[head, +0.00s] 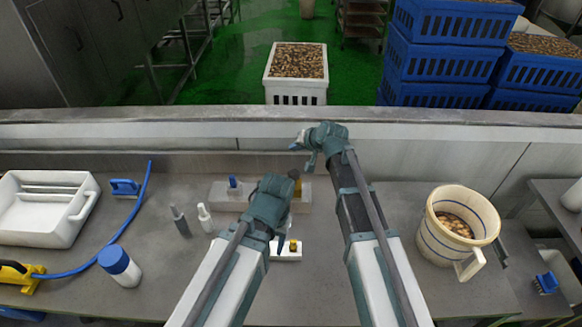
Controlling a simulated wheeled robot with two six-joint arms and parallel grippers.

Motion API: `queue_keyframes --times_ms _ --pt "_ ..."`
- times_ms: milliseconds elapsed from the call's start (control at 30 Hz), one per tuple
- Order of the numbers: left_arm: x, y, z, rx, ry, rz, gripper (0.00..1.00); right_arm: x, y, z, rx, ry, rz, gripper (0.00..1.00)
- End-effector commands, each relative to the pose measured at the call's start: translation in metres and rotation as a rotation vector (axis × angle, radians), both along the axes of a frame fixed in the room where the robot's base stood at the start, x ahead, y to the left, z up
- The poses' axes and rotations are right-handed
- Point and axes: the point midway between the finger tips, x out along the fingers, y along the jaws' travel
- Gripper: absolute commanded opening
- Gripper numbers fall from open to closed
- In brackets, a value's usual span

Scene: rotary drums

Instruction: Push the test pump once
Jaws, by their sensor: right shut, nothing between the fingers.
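I cannot tell for sure which thing is the test pump. A small white base with a yellow knob (293,246) sits on the counter just right of my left gripper and is partly hidden by it. A grey block with a blue-topped piece (233,187) stands behind, and part of it is also hidden by my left arm. My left gripper (287,182) is over this block; its fingers are mostly hidden. My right gripper (303,150) is shut and empty, raised near the counter's back ledge, apart from these things.
A white tub (68,222), blue hose (125,222), blue-capped bottle (121,268) and two small bottles (204,217) (180,222) stand left. A cream bucket (430,237) of brown pieces stands right. Beyond the ledge are a white crate (296,93) and blue crates (440,62).

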Motion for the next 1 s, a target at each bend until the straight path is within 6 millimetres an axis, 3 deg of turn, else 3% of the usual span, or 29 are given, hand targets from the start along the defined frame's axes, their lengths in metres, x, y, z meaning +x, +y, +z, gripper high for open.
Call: queue_keyframes --times_ms 467,1000 --pt "0.000 0.000 -0.010 0.000 0.000 -0.002 0.50 -0.001 0.000 -0.011 -0.002 0.000 0.001 0.00" --pt "0.000 0.000 -0.077 0.002 0.001 -0.015 0.50 -0.001 0.000 -0.078 -0.002 0.000 0.001 0.00"
